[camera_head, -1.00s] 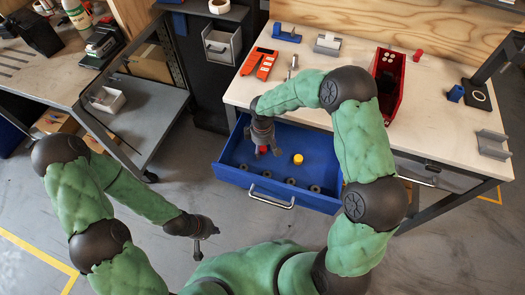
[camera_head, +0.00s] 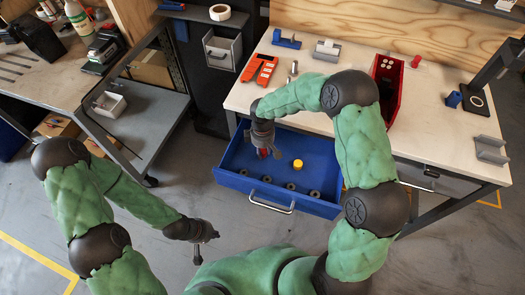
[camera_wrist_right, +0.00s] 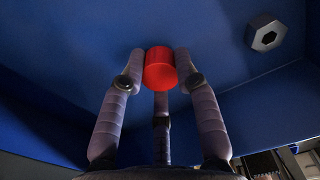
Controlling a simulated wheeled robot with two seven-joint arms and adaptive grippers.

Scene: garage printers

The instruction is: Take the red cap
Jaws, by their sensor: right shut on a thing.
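The red cap (camera_wrist_right: 160,70) is between the fingers of my right gripper (camera_wrist_right: 160,78), which is shut on it. The cap is a short red cylinder, and the fingers touch its sides in the right wrist view. In the head view my right gripper (camera_head: 268,153) is inside the open blue drawer (camera_head: 235,158), near its back left part, and mostly hides the cap. I cannot tell whether the cap is clear of the drawer floor. My left gripper (camera_head: 198,256) hangs over the floor, away from the drawer; its finger state is unclear.
A yellow cap (camera_head: 298,164) stands in the drawer to the right of my right gripper. Several grey nuts lie along the drawer's front; one nut (camera_wrist_right: 267,36) shows in the wrist view. On the workbench (camera_head: 330,95) stand a red bin (camera_head: 398,85) and an orange tool (camera_head: 260,70).

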